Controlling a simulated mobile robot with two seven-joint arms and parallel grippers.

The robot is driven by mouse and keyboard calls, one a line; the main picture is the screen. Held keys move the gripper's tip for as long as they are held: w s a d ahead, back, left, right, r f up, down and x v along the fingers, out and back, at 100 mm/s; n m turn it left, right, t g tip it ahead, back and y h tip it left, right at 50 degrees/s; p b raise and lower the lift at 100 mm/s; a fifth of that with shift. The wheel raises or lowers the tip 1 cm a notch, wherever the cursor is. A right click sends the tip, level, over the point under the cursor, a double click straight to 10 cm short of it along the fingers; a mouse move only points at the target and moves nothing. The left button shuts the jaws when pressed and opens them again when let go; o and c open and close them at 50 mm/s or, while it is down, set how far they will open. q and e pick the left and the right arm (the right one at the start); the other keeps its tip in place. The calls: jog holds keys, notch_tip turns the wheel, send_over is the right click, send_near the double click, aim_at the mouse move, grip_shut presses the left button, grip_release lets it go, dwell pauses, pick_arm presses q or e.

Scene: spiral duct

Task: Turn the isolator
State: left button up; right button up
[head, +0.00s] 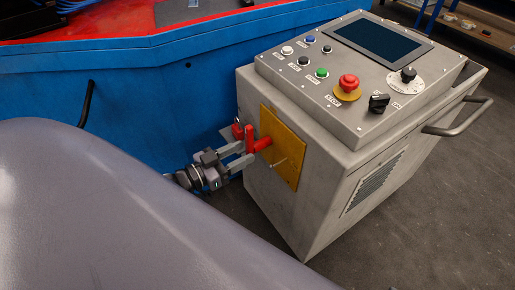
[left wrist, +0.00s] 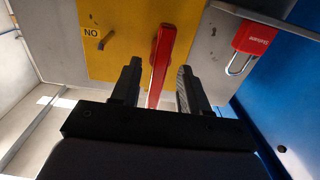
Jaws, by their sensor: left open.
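The isolator has a red handle (head: 250,139) on a yellow plate (head: 292,165) on the side of the grey control cabinet. In the left wrist view the red handle (left wrist: 161,57) stands lengthwise between my fingers, with the yellow plate (left wrist: 118,50) behind it. My left gripper (head: 241,152) is open at the handle, one finger on each side; in the left wrist view the gripper (left wrist: 158,68) shows a gap on both sides of the handle. I see no firm contact. My right gripper is not in view.
A red padlock (left wrist: 255,40) hangs beside the plate. A small lever (left wrist: 106,39) sits by the NO label. The blue machine wall (head: 180,95) is close behind my left gripper. The cabinet top (head: 290,62) carries buttons, a screen and a red emergency stop (head: 348,84).

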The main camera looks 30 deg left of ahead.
pick_arm(q)
jog(key=shift+b+x, duration=0.6)
jog(key=shift+x, duration=2)
grip_shut()
